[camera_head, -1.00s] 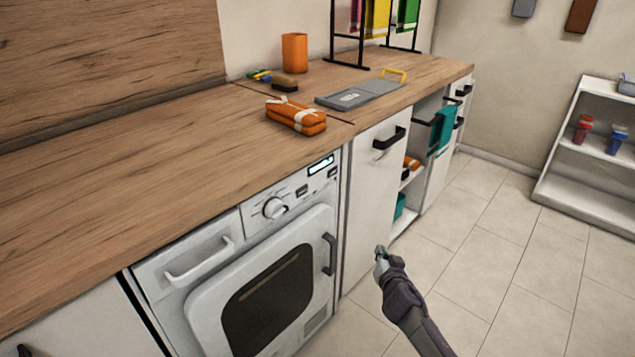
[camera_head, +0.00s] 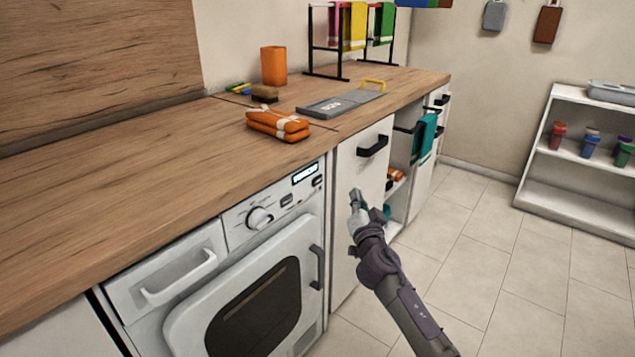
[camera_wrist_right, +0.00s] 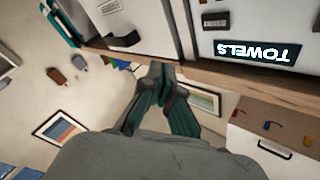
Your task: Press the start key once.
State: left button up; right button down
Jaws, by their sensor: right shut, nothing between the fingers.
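The washing machine (camera_head: 205,270) stands under the counter, with a white control panel (camera_head: 240,222) along its top. The panel has a round dial (camera_head: 259,217), a lit display (camera_head: 304,174) and two small dark keys, one left of the display's lower edge (camera_head: 287,200) and one below it (camera_head: 317,182). I cannot read which is the start key. In the right wrist view the display (camera_wrist_right: 243,50) reads "TOWELS" upside down, with a dark key (camera_wrist_right: 215,19) nearby. My right gripper (camera_head: 355,196) is shut and empty, right of the panel and apart from it. My left gripper is out of view.
The wooden counter (camera_head: 130,180) overhangs the machine. A black cabinet handle (camera_head: 373,146) juts out just above my right gripper. The machine's door handle (camera_head: 316,267) sticks out below the panel. Folded orange cloths (camera_head: 278,125) lie on the counter. The tiled floor at right is clear.

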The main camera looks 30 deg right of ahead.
jog(key=b, duration=0.2)
send_near(322, 177)
jog(key=w+d, duration=0.3)
jog(key=d, duration=0.1)
pick_arm(q)
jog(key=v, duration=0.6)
jog(key=shift+b, duration=0.45)
pick_arm(e)
jog(key=shift+w+a+r, duration=0.35)
jog(key=shift+w+r, duration=0.05)
jog(key=shift+w, duration=0.35)
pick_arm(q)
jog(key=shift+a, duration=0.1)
pick_arm(e)
jog(key=shift+w+a+b, duration=0.2)
jog(key=shift+w+b, duration=0.2)
jog(key=shift+b, duration=0.1)
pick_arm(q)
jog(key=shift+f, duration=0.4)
